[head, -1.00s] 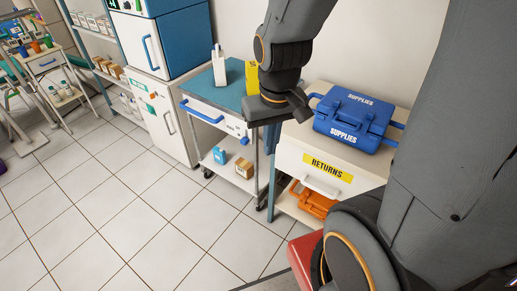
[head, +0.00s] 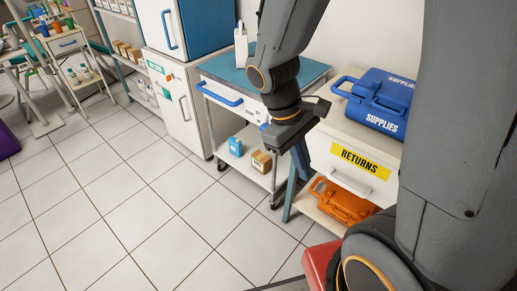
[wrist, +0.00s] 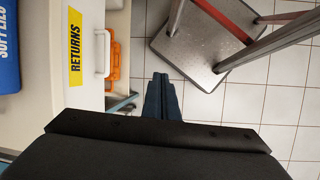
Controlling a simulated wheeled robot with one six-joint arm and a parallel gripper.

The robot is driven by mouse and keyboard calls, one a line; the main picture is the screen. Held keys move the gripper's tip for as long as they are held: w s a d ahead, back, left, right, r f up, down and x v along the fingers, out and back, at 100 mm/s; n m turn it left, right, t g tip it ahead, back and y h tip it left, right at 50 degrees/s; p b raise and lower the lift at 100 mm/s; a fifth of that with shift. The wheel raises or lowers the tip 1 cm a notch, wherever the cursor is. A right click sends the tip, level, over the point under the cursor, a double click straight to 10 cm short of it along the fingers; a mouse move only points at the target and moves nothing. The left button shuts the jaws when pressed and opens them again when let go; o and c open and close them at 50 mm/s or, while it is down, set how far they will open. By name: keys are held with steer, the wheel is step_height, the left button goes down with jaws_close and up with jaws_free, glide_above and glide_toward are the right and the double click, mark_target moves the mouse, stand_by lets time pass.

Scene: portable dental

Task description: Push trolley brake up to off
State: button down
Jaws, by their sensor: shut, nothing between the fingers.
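The trolley (head: 222,78) has a blue top, a white drawer with a blue handle (head: 222,95), and a lower shelf on castors. It stands behind my arm in the head view. A small blue part (head: 263,126) shows low on the drawer front's right end, partly hidden by my arm. I cannot tell if it is the brake or how it is set. My gripper (head: 302,165) is shut and empty, fingers pointing down in front of the gap between trolley and returns cabinet. In the wrist view its dark blue fingers (wrist: 161,92) lie together, with floor beyond.
The returns cabinet (head: 330,135) stands right of the trolley, with a blue supplies case (head: 378,100) on top and an orange case (head: 342,203) on its lower shelf. A blue box (head: 235,146) and a brown box (head: 261,161) sit on the trolley's shelf. The tiled floor (head: 150,210) at left is clear.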

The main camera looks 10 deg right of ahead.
steer(key=w+d+f+n+t+h+b, duration=0.1)
steer(key=w+d+f+n+h+b, duration=0.1)
steer(key=w+f+n+h+b, duration=0.55)
steer(key=w+d+f+n+h+b, duration=0.2)
steer(key=w+f+b, duration=0.3)
steer(key=f+b, duration=0.6)
steer(key=w+a+f+n+t+h+b, duration=0.2)
steer(key=w+a+f+n+t+b, duration=0.3)
steer(key=w+b, duration=0.4)
steer(key=w+a+f+n+t+h+b, duration=0.2)
steer(key=w+a+f+n+t+b, duration=0.3)
steer(key=w+a+t+b, duration=0.3)
steer(key=shift+w+a+f+t+b, duration=0.2)
steer(key=shift+w+f+t+b, duration=0.25)
steer(key=shift+b, duration=0.8)
steer(key=shift+w+r, duration=0.1)
steer(key=w+d+r+b, duration=0.5)
steer(key=d+r, duration=0.1)
steer(key=d, duration=0.2)
steer(key=shift+w+r+b, duration=0.2)
steer(key=shift+w+b, duration=0.05)
steer(key=shift+b, duration=0.05)
